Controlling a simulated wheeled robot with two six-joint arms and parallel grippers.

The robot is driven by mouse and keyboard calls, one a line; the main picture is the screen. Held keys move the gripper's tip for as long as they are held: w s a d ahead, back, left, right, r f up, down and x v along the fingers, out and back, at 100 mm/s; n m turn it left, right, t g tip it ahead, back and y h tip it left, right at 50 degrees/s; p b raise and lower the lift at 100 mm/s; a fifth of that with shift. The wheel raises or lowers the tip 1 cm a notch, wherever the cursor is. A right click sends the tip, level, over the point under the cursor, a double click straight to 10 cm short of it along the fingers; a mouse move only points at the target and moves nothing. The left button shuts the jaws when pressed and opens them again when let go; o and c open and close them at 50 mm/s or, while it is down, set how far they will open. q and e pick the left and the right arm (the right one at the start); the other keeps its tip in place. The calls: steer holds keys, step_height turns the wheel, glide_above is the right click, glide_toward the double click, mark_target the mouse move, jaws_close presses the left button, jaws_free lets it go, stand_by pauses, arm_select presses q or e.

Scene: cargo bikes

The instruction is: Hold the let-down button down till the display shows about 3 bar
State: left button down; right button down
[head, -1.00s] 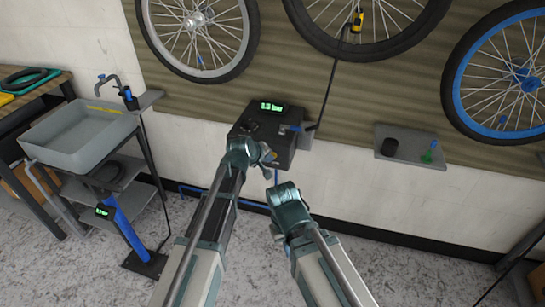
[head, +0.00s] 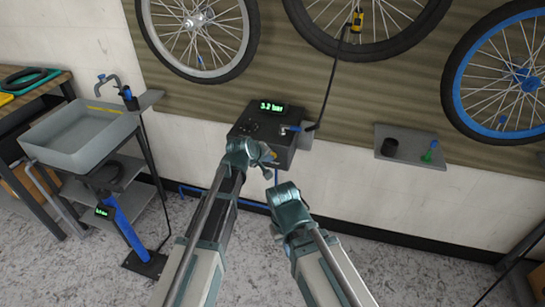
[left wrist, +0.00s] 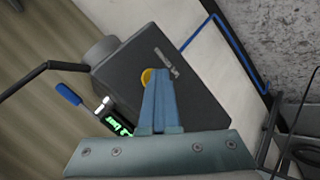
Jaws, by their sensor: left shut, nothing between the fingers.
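The dark inflator box (head: 285,146) is on the wall, and its green display (head: 271,106) reads about 3.2 bar. The box fills the middle of the left wrist view (left wrist: 190,105), with a round orange-yellow button (left wrist: 147,77) on its face. My left gripper (left wrist: 161,72) is shut and empty, its fingertips at the button and covering part of it. I cannot tell how far the button is pressed. In the head view my left gripper (head: 268,154) is in front of the box's lower face. My right arm's end (head: 287,197) is below the box; its fingers are hidden.
A blue lever (left wrist: 68,93) sticks out at the box's side, near the black hose. A small shelf (head: 405,146) with a black cup and a green item is to the right. A sink (head: 80,138) and a blue floor pump (head: 128,222) stand left. Wheels hang above.

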stand_by(0.7)
arm_select(q)
steer(key=shift+s+a, duration=0.25)
steer(key=shift+s, duration=0.6)
steer(key=s, duration=0.1)
steer(key=s+a, duration=0.1)
steer(key=s, duration=0.2)
steer(key=shift+s+a, duration=0.25)
steer(key=shift+s, duration=0.1)
